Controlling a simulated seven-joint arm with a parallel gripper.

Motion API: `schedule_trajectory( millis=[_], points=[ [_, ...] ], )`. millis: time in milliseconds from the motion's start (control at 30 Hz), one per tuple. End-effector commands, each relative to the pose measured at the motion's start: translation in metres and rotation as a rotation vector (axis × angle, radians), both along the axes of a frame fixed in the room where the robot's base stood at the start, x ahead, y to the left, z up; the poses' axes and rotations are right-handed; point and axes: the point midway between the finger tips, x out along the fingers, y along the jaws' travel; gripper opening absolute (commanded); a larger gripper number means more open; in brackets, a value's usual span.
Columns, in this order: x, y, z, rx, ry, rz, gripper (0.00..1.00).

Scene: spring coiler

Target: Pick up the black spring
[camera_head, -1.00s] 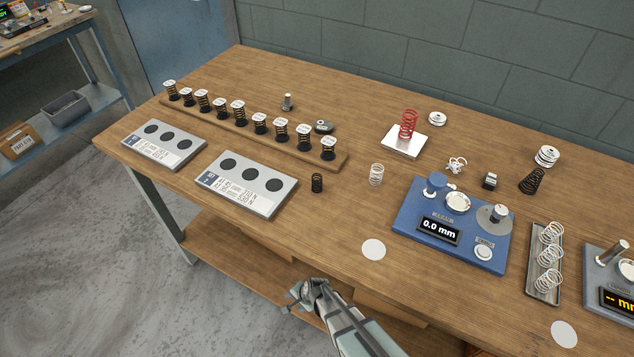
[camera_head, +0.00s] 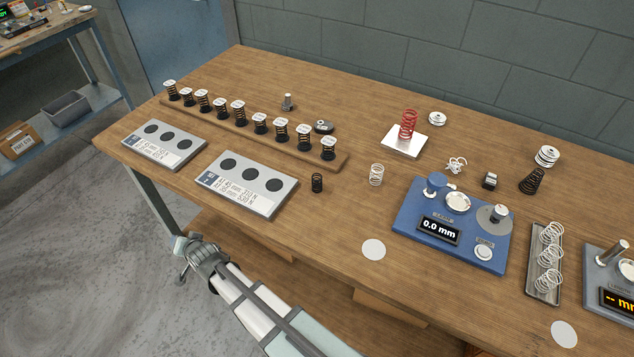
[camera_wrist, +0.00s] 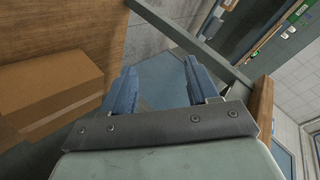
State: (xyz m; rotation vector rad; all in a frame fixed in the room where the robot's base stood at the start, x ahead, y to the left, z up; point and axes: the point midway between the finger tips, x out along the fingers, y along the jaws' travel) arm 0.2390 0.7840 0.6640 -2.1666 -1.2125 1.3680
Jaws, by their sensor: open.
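A small black cylindrical spring (camera_head: 317,183) stands upright on the wooden table, just right of the nearer grey plate with three dark holes. A second black spring, wider at its base and tapered (camera_head: 532,181), stands toward the right behind the blue gauge. My gripper (camera_head: 183,247) is off the table's front edge at the left, far from both springs and empty. In the wrist view my gripper (camera_wrist: 165,88) shows its two blue fingers spread apart, with the floor between them. No spring shows in the wrist view.
Two grey three-hole plates (camera_head: 248,182) and a wooden rack of capped springs (camera_head: 248,131) lie to the left. A white spring (camera_head: 376,175), red spring (camera_head: 408,125) and blue gauge (camera_head: 447,232) stand to the right. Bare table lies in front of the small black spring.

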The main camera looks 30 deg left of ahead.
Motion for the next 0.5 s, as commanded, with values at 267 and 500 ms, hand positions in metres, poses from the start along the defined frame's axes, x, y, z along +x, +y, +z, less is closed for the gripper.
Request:
schedule_trajectory(
  millis=[267,500],
  points=[
    [-0.009,0.038,0.129,0.098,-0.329,0.131,0.59],
    [0.004,0.044,0.232,0.132,-0.609,0.176,0.59]
  ],
)
